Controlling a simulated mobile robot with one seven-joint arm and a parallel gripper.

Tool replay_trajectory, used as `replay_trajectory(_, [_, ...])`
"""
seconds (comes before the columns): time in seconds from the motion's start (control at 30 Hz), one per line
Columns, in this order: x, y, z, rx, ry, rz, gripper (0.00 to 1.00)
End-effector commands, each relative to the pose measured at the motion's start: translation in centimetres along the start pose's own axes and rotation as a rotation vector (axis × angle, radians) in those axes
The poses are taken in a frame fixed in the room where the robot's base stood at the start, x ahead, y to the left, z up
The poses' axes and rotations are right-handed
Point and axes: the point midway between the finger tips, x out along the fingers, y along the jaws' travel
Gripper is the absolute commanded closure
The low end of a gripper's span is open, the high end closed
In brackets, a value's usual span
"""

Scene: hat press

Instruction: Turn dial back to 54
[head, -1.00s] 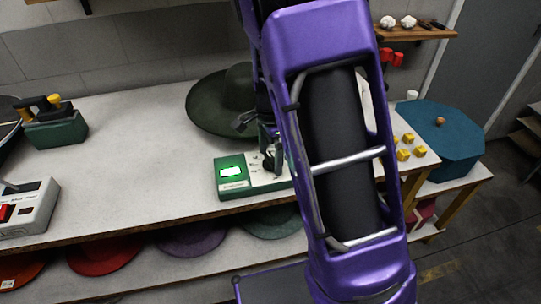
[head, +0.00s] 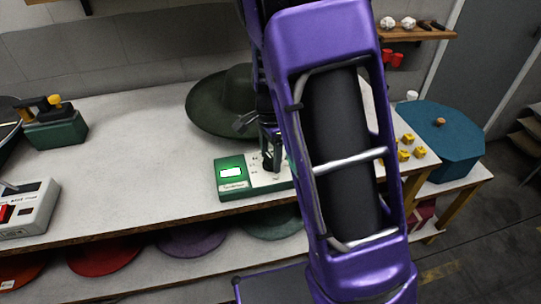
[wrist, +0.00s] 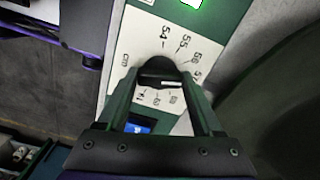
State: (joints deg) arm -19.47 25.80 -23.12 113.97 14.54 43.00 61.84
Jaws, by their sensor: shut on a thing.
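The black dial (wrist: 158,69) is on the pale face of a green box (head: 233,190). In the wrist view, printed numbers 54, 55 and 56 fan around it, with more marks partly hidden. A white line shows on or beside the dial's near side; I cannot tell which setting it indicates. My gripper (wrist: 159,82) is shut on the dial, one finger on each side. In the head view my gripper (head: 271,158) is over the box face and hides the dial. The box's lit green display (head: 231,172) is left of it; its reading is not legible.
A dark green hat (head: 222,98) lies behind the box. A grey device with a red switch (head: 25,208) is at the left. A blue box (head: 450,135) and yellow pieces (head: 405,155) are at the right. The bench's left middle is clear.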

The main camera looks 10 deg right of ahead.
Motion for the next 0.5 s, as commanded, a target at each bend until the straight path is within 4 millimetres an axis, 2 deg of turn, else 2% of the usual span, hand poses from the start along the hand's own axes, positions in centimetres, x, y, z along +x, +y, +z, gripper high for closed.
replay_trajectory(0.5, [-0.01,0.06,-0.09,-0.408,0.000,-0.001,0.88])
